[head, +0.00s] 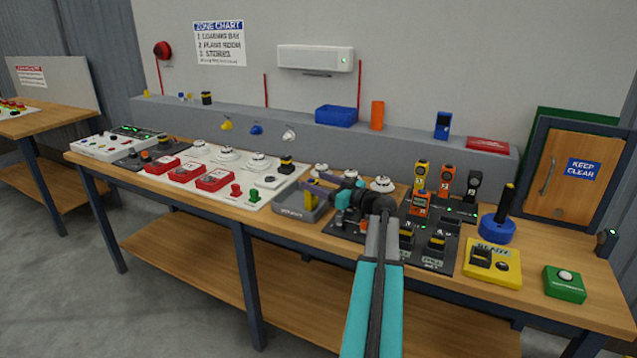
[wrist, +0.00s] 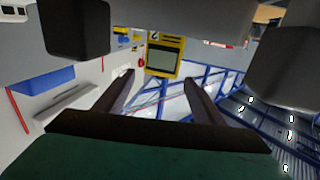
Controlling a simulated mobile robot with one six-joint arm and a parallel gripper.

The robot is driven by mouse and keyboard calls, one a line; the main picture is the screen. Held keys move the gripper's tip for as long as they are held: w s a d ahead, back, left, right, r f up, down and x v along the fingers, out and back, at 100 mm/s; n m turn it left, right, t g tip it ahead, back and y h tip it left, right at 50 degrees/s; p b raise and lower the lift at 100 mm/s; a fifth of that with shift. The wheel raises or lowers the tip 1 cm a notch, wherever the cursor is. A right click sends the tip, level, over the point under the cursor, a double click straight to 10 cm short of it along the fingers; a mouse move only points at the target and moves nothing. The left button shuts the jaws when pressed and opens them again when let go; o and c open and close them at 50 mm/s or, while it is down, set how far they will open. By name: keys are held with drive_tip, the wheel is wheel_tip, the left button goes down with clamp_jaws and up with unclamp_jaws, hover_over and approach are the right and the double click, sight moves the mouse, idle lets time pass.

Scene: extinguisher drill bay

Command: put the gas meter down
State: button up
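The gas meter is a yellow box with a grey screen. In the head view the yellow meter (head: 312,200) is upright at the grey tray (head: 290,212), partly hidden by my gripper (head: 322,187). In the wrist view the meter (wrist: 163,58) sits between the line of my two dark fingers (wrist: 160,76), with its screen toward the camera. Background shows between the fingers and the meter's sides, so the fingers look apart from it. The meter's lower end looks to rest in the tray, but the contact is hard to see.
White detectors (head: 259,162) and red boxes (head: 214,179) stand left of the tray. A dark panel (head: 435,262) with switches and numbered handsets (head: 447,179) is close on the right. A blue bin (head: 337,115) stands on the ledge behind. The bench front before the tray is fairly clear.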

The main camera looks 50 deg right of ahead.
drive_tip(key=shift+r, duration=0.1)
drive_tip(key=s, duration=0.7)
drive_tip(key=shift+s+b, duration=0.3)
drive_tip(key=shift+b, duration=0.1)
drive_tip(key=shift+d+r, duration=0.1)
idle(0.6)
